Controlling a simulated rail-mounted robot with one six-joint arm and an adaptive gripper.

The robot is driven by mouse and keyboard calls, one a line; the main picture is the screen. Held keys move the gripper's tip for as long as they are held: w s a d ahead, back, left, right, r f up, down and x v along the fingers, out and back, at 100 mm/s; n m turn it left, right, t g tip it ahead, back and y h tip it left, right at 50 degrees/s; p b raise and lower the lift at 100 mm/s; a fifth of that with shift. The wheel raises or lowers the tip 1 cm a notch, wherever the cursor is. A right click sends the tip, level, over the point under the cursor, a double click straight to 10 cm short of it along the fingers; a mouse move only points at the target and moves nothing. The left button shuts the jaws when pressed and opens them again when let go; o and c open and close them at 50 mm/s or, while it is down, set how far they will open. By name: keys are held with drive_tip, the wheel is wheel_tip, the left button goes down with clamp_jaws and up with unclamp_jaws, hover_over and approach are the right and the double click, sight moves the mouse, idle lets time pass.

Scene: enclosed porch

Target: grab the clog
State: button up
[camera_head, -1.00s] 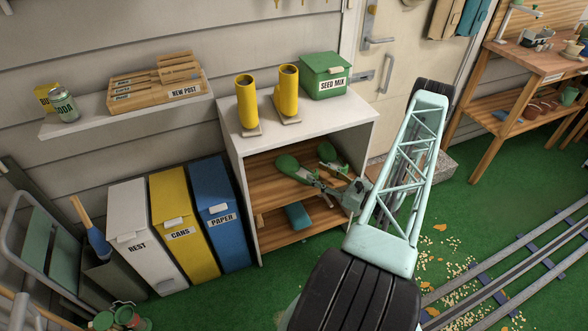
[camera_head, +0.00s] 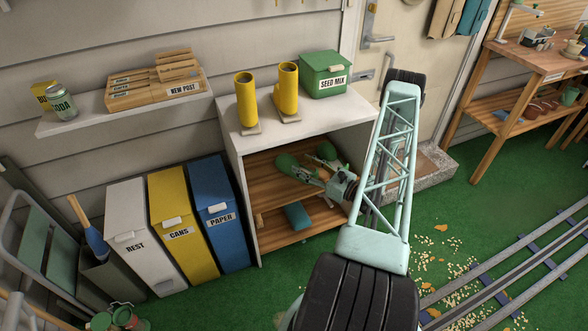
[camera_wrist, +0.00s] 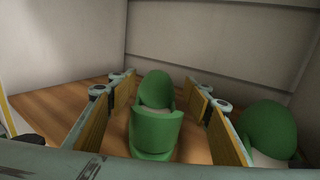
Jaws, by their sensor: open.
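A pair of green clogs sits on the upper wooden shelf of the white cabinet. The left clog (camera_head: 288,163) is nearest my gripper's tips in the head view. In the wrist view this clog (camera_wrist: 156,125) stands between my open fingers, with room on both sides. The right clog (camera_head: 326,152) is partly hidden behind my gripper in the head view. In the wrist view the right clog (camera_wrist: 268,130) lies outside my right finger, close to it. My gripper (camera_head: 314,176) is open and reaches into the cabinet from the right; it also fills the wrist view (camera_wrist: 165,88).
The white cabinet (camera_head: 246,203) has side walls and a top close around my gripper. A blue item (camera_head: 297,215) lies on the lower shelf. Three bins (camera_head: 183,230) stand at left.

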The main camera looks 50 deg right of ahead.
sight(294, 160)
drive_tip(key=shift+w, duration=0.1)
idle(0.3)
drive_tip(key=shift+w+f+b, duration=0.1)
drive_tip(key=shift+w+b, duration=0.6)
drive_tip(key=shift+w, duration=1.85)
drive_tip(key=shift+c, duration=0.2)
drive_tip(key=c, duration=0.9)
drive_tip(key=shift+r, duration=0.2)
drive_tip(key=shift+c, duration=0.2)
